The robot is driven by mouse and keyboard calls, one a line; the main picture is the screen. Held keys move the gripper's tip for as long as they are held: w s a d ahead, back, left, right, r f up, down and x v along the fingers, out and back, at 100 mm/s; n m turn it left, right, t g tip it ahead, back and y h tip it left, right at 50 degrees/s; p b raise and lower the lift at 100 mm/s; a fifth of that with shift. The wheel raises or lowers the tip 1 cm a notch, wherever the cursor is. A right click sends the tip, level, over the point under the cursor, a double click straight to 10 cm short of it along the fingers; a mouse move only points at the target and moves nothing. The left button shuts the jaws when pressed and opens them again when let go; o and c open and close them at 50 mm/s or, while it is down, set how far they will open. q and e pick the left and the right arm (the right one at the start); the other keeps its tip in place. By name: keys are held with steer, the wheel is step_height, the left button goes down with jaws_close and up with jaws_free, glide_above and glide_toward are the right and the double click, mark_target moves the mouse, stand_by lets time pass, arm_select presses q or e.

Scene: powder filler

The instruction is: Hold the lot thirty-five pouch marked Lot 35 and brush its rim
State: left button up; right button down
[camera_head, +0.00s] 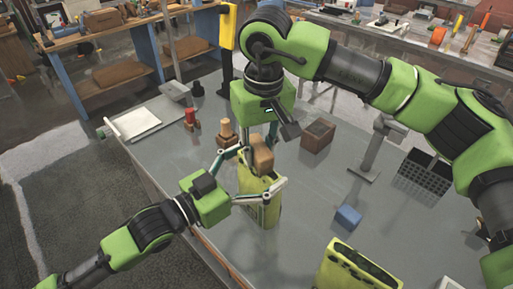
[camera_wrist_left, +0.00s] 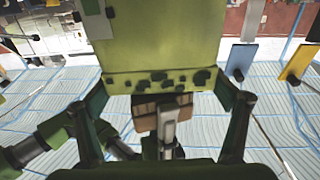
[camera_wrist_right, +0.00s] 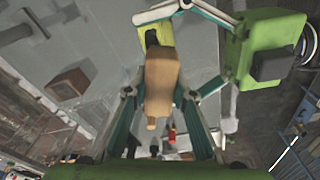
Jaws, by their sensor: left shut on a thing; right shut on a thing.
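A yellow-green pouch (camera_head: 258,205) stands upright on the grey table in the head view. My left gripper (camera_head: 252,178) is shut on its sides; the pouch also fills the upper left wrist view (camera_wrist_left: 155,50). My right gripper (camera_head: 261,151) comes down from above, shut on a brown wooden brush (camera_head: 263,162), which is at the pouch's top. In the right wrist view the brush (camera_wrist_right: 162,80) lies between my fingers, its far end over the pouch's dark mouth (camera_wrist_right: 154,38). I cannot tell whether the brush touches the rim. No lot marking is readable.
Another yellow-green pouch (camera_head: 352,270) stands at the front edge of the head view. A blue block (camera_head: 347,217), a brown box (camera_head: 318,135), a dark rack (camera_head: 424,174) and a grey stand (camera_head: 368,160) are to the right. Wooden and red-topped pieces (camera_head: 190,119) stand behind my left gripper.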

mark_target(274, 175)
steer(key=shift+s+d, duration=0.1)
steer(key=shift+s, duration=0.05)
steer(key=shift+s+d, duration=0.6)
steer(key=shift+s, duration=0.15)
steer(key=shift+s+d+f, duration=0.1)
stand_by(0.4)
steer(key=shift+s+d+f, duration=0.2)
steer(key=shift+s+d, duration=0.6)
steer(key=shift+s, duration=0.05)
steer(key=shift+r, duration=0.15)
steer(key=shift+w+a+r, duration=0.1)
steer(key=shift+r, duration=1.4)
steer(key=shift+a+r, duration=0.1)
steer(key=shift+r, duration=1.4)
steer(key=shift+w, duration=0.1)
